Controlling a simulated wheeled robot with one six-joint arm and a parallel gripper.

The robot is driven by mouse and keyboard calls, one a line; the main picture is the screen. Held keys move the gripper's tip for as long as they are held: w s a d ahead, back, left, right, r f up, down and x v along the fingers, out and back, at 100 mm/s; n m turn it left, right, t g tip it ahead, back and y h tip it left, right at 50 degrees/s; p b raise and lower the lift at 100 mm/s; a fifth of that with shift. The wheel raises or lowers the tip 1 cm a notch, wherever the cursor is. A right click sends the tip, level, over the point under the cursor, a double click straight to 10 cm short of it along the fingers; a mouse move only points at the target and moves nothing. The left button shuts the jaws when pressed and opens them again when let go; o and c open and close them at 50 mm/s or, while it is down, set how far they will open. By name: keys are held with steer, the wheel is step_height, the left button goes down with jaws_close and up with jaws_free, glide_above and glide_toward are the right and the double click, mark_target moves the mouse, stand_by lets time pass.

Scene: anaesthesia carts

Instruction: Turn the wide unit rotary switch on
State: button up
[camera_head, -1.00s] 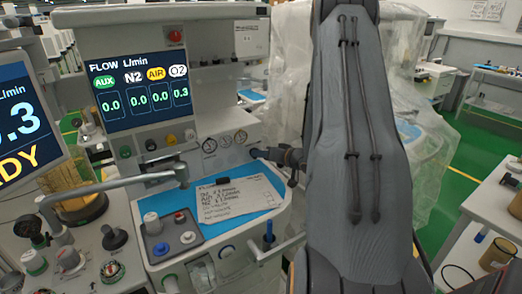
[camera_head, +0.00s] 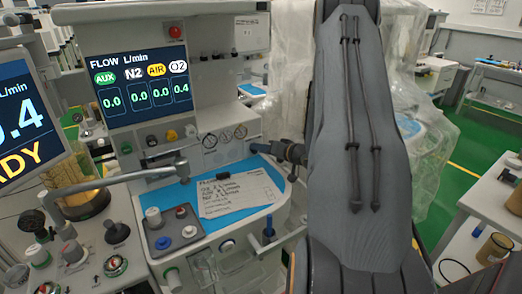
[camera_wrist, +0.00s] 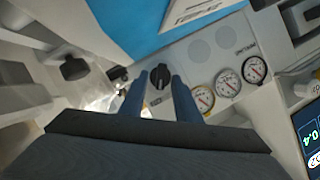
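A black rotary knob (camera_wrist: 160,78), which I take to be the wide unit's switch, sits on the pale panel in the wrist view. My gripper (camera_wrist: 159,80) is open, with one blue-grey finger on each side of the knob. Whether the fingers touch it I cannot tell. The knob's markings are too small to read. In the head view my gripper (camera_head: 256,148) is at the right end of the wide unit's (camera_head: 222,112) front panel, beside the gauges; the knob is not discernible there.
Three round gauges (camera_wrist: 228,83) lie right of the knob in the wrist view. The wide unit's blue work surface (camera_head: 205,192) holds a written sheet (camera_head: 238,194) below my gripper. A flow screen (camera_head: 141,85) is lit above. A thin metal arm (camera_head: 140,175) crosses in front at left.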

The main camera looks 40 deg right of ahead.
steer(key=shift+b+v, duration=0.8)
steer(key=shift+v, duration=3.1)
steer(key=shift+w+a, duration=0.1)
